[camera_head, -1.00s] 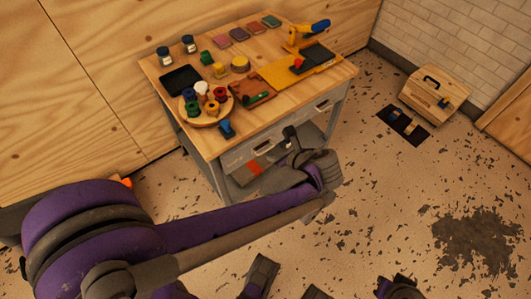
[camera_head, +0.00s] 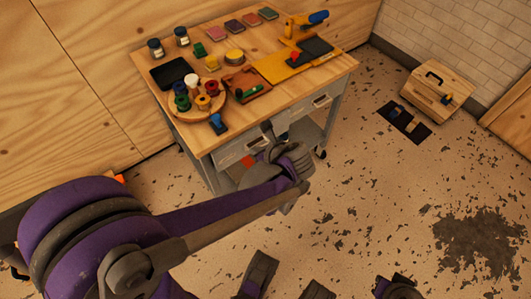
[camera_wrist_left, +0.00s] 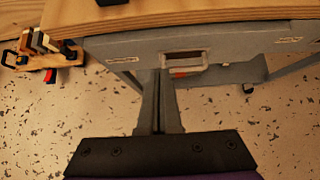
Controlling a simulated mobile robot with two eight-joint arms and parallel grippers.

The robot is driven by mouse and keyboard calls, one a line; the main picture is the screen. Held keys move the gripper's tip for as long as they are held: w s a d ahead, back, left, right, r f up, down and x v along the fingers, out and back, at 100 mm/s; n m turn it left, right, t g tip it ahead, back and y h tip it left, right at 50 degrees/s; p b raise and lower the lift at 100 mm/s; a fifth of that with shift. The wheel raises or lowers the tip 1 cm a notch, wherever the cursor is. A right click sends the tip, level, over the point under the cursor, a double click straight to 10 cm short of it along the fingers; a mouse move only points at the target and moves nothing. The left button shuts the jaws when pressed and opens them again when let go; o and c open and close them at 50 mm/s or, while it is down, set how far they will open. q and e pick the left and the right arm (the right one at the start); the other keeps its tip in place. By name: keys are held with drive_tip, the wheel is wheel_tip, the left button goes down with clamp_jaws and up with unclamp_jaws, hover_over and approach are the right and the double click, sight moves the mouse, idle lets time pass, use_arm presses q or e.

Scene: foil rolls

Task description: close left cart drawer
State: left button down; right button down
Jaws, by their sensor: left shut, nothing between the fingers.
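The wooden-topped grey cart (camera_head: 208,145) stands against the wood wall. The left drawer's grey front (camera_head: 232,152) is under the worktop edge, partly hidden by my left arm. In the left wrist view that front (camera_wrist_left: 135,50) has a framed pull (camera_wrist_left: 184,60) and a small label. I cannot tell exactly how far it stands out. My left gripper (camera_head: 268,130) is at this front. In the wrist view the gripper's fingers (camera_wrist_left: 160,75) are together and empty, their tips just left of the pull; contact is unclear.
The right drawer's handle (camera_head: 321,101) is farther along the cart front. Spools on a round tray (camera_head: 218,103), jars and a yellow board (camera_head: 278,70) crowd the top. A wooden box (camera_head: 437,92) and dark mat (camera_head: 404,122) lie right. The floor between is clear.

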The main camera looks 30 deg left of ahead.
sight(242, 136)
use_arm(q)
drive_tip(key=a, duration=0.1)
drive_tip(key=w+a, duration=0.1)
drive_tip(key=a, duration=0.1)
drive_tip(key=shift+w+a, duration=0.3)
drive_tip(key=shift+a, duration=0.1)
drive_tip(key=shift+w+a, duration=0.2)
drive_tip(key=shift+a, duration=0.3)
drive_tip(key=shift+w+a, duration=0.15)
drive_tip(key=shift+a, duration=0.35)
drive_tip(key=shift+w+r, duration=0.1)
drive_tip(key=shift+a, duration=0.1)
